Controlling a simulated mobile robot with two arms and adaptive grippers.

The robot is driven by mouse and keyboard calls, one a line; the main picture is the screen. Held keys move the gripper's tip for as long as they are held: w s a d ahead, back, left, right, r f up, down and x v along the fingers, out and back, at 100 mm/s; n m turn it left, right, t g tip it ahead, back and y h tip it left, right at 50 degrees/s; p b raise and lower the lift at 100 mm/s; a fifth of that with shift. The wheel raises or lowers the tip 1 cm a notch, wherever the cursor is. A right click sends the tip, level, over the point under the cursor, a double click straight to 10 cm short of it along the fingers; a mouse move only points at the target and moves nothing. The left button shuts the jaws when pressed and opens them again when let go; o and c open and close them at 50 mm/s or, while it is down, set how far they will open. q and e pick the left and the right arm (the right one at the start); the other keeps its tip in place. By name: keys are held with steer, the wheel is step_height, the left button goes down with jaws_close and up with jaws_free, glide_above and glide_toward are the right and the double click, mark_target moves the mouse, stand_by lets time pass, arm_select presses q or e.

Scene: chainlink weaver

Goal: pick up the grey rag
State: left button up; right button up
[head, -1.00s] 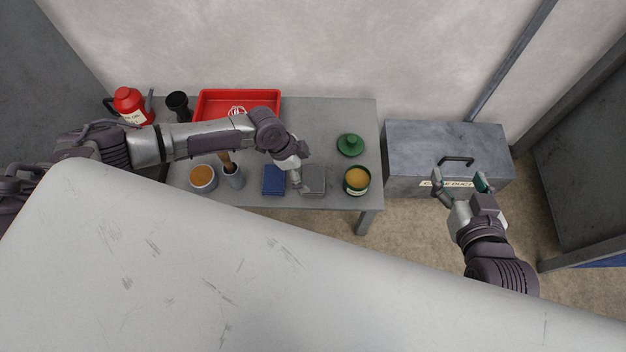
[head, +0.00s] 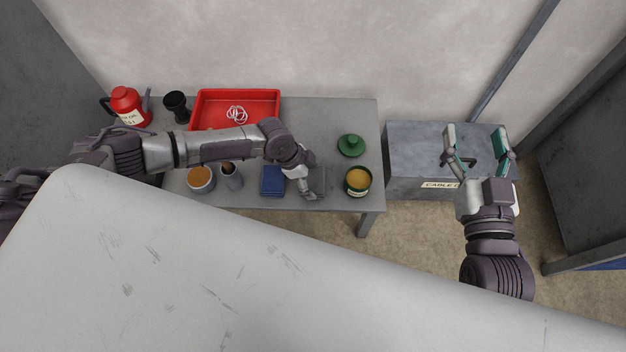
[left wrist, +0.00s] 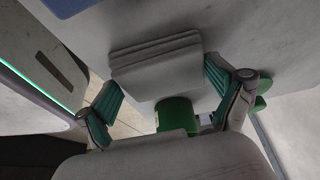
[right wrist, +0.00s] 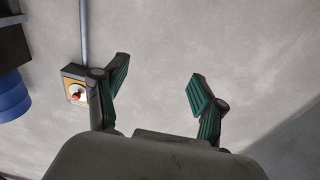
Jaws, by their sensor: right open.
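The grey rag (head: 319,180) is a folded, layered square lying on the grey table between the blue rag and the green can. In the head view my left gripper (head: 312,190) is over it and covers part of it. In the left wrist view the folded rag (left wrist: 155,62) lies between and just beyond the spread fingers of my left gripper (left wrist: 162,88). That gripper is open and holds nothing. Whether a finger touches the rag I cannot tell. My right gripper (head: 477,148) is open and empty above the grey cable box.
The blue folded rag (head: 272,181) is close left of the grey one, the open green can (head: 357,180) close right. A green lid (head: 350,145), red tray (head: 205,100), red jug (head: 127,105) and cups share the table (head: 330,115). The cable box (head: 405,145) stands to the right.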

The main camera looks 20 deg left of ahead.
mark_target(313, 185)
arm_select(q)
steer(key=shift+r, duration=0.1)
steer(key=shift+r, duration=0.15)
step_height(313, 185, up, 4)
steer(key=shift+r+p, duration=0.15)
steer(key=shift+p, duration=1.05)
steer(key=shift+s+d+r+p, duration=0.35)
steer(key=shift+s+d, duration=0.15)
steer(key=shift+s, duration=0.2)
arm_select(e)
steer(key=s+d+f+g+h, duration=0.2)
steer(key=s+d+f+g, duration=0.15)
steer(key=f+g, duration=0.5)
arm_select(q)
steer(key=s+d+r+p, duration=0.3)
steer(key=s+d+r, duration=0.2)
steer(key=s, duration=0.3)
steer(key=shift+d+r+p, duration=0.25)
steer(key=shift+d+p, duration=0.1)
steer(key=shift+p, duration=0.05)
arm_select(e)
steer(key=s+d+f+g+h, duration=0.2)
steer(key=s+f+g, duration=0.4)
steer(key=s, duration=0.6)
steer(key=shift+s+d+m, duration=0.3)
steer(key=shift+d+m, duration=0.1)
steer(key=shift+d, duration=0.2)
